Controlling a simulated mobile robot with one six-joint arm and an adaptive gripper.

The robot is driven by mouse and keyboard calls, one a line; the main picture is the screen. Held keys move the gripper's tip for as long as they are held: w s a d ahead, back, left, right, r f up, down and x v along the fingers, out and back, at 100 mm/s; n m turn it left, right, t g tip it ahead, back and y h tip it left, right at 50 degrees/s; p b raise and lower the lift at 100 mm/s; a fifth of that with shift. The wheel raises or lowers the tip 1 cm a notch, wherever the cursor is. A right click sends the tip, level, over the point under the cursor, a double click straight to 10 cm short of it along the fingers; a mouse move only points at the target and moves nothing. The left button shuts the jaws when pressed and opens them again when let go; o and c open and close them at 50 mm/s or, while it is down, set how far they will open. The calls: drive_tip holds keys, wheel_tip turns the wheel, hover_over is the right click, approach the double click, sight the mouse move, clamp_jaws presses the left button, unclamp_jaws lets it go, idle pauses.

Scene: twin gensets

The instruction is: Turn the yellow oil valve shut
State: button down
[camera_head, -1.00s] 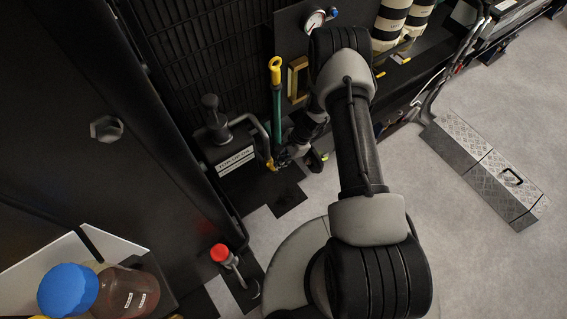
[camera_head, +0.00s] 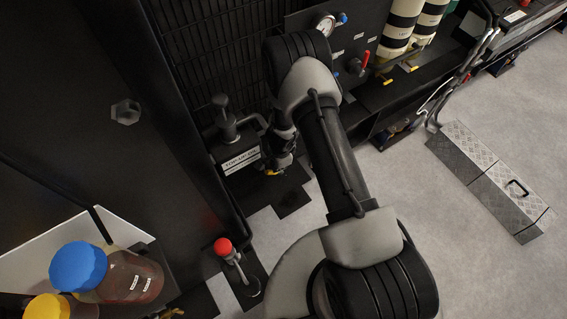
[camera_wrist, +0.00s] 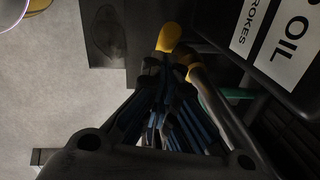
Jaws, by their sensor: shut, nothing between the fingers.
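The yellow oil valve shows in the wrist view as a rounded yellow lever end (camera_wrist: 168,37), just beyond my gripper's fingertips. A second yellow piece (camera_wrist: 190,68) sits on the pipe beside it. In the head view, a small bit of the valve's yellow (camera_head: 272,171) shows below the tank labelled TOP-UP OIL (camera_head: 241,161). My gripper (camera_wrist: 163,68) is shut and empty, its fingers close to the yellow parts; I cannot tell whether they touch. In the head view my gripper (camera_head: 279,163) is beside the tank, and my arm hides part of the pipework.
A red-knobbed lever (camera_head: 223,247) stands in front of the tank. A blue-capped bottle (camera_head: 80,267) is at lower left. A red-handled valve (camera_head: 363,62) and striped cylinders (camera_head: 400,20) are behind my arm. A metal ramp (camera_head: 490,180) lies on open floor at right.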

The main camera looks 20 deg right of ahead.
sight(269, 173)
drive_tip(key=shift+s+a+r+h+p, duration=0.3)
drive_tip(key=shift+a+r+h+p, duration=0.15)
drive_tip(key=shift+p, duration=0.8)
drive_tip(key=shift+a+f+h+p, duration=0.25)
drive_tip(key=shift+p, duration=0.2)
drive_tip(key=shift+a+f+t+b, duration=0.25)
drive_tip(key=shift+f+t+b, duration=0.05)
drive_tip(key=shift+f+b, duration=0.05)
drive_tip(key=shift+s+a+f, duration=0.25)
drive_tip(key=shift+a+f, duration=0.1)
drive_tip(key=shift+a, duration=0.15)
drive_tip(key=shift+s+a+f+h+p, duration=0.1)
drive_tip(key=shift+a+f+h+p, duration=0.15)
drive_tip(key=shift+a+h+p, duration=0.35)
drive_tip(key=shift+s+a+f+b, duration=0.2)
drive_tip(key=shift+a+f+b, duration=0.25)
drive_tip(key=shift+f+b, duration=0.4)
drive_tip(key=shift+r, duration=0.1)
